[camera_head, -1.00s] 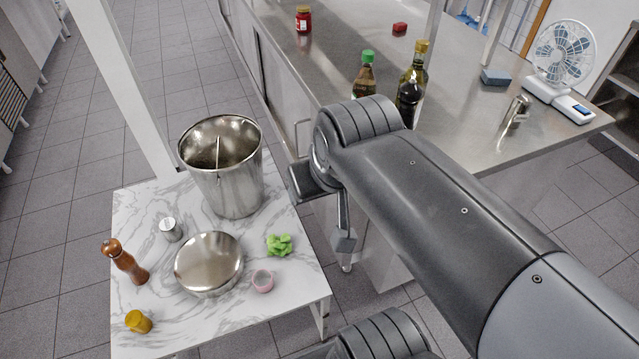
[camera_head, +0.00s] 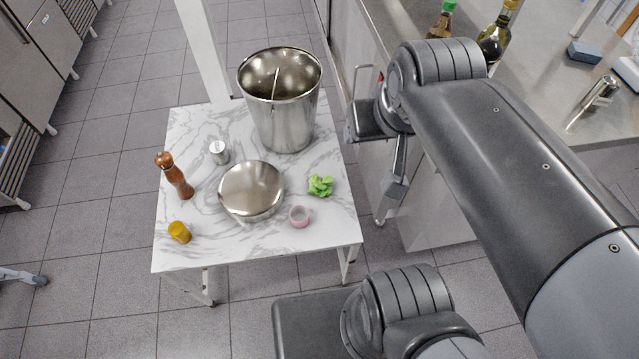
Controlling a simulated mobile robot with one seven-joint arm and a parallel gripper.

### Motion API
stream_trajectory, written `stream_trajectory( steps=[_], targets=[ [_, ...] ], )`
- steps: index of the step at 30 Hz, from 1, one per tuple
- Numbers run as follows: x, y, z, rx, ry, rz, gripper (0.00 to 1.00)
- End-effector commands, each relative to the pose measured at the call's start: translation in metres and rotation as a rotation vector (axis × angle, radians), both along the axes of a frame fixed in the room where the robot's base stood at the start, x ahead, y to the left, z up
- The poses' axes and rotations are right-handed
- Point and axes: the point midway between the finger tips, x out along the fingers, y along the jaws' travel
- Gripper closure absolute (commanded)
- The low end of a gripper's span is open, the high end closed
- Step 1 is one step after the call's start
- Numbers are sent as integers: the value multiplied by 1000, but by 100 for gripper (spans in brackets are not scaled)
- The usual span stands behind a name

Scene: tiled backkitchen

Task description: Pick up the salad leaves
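The salad leaves (camera_head: 320,186) are a small bright green clump on the right part of a white marble-topped table (camera_head: 200,255). One dark finger-like part points down; how the fingers stand to each other is not clear. I see nothing held in it.
The table also holds a tall steel pot (camera_head: 283,125), the steel bowl (camera_head: 252,190), the pink cup (camera_head: 300,216), a wooden pepper mill (camera_head: 175,178), a metal shaker (camera_head: 219,152) and a yellow jar (camera_head: 180,232). A steel counter (camera_head: 545,110) with bottles stands at right.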

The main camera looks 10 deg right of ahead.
Motion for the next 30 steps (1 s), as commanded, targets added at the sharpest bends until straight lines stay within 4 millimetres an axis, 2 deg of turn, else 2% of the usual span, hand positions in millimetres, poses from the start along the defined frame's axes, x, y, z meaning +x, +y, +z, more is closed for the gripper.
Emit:
stream_trajectory(
  steps=[14, 21, 30],
  targets=[
    [0, 0, 0, 0, 0, 0, 35],
    [0, 0, 0, 0, 0, 0, 17],
    [4, 0, -1, 2, 8, -1, 17]
  ],
)
